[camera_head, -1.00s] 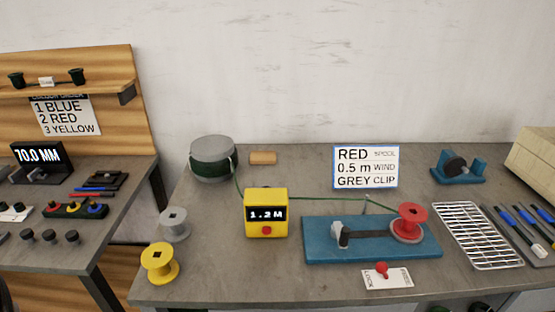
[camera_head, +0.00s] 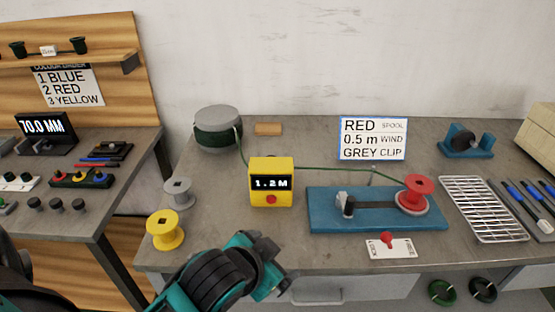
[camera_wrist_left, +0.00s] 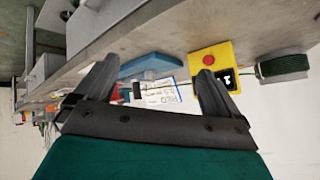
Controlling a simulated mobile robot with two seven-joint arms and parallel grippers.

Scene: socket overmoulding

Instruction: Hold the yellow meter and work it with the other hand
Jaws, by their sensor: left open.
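The yellow meter (camera_head: 271,181) stands upright on the grey table, with a dark display reading 1.2M and a red button below it. A green cord runs from it to both sides. My left gripper (camera_head: 283,284) is in front of the table's front edge, below the meter and apart from it. In the left wrist view the gripper (camera_wrist_left: 155,80) is open and empty, and the meter (camera_wrist_left: 206,57) shows upside down behind one finger. My right gripper is not in view.
A green cord drum (camera_head: 217,139) stands at the back left. A blue winder base (camera_head: 375,222) with a red spool (camera_head: 417,190) is right of the meter. A yellow spool (camera_head: 165,231) and grey spool (camera_head: 179,194) stand left. A sign (camera_head: 373,138) stands behind.

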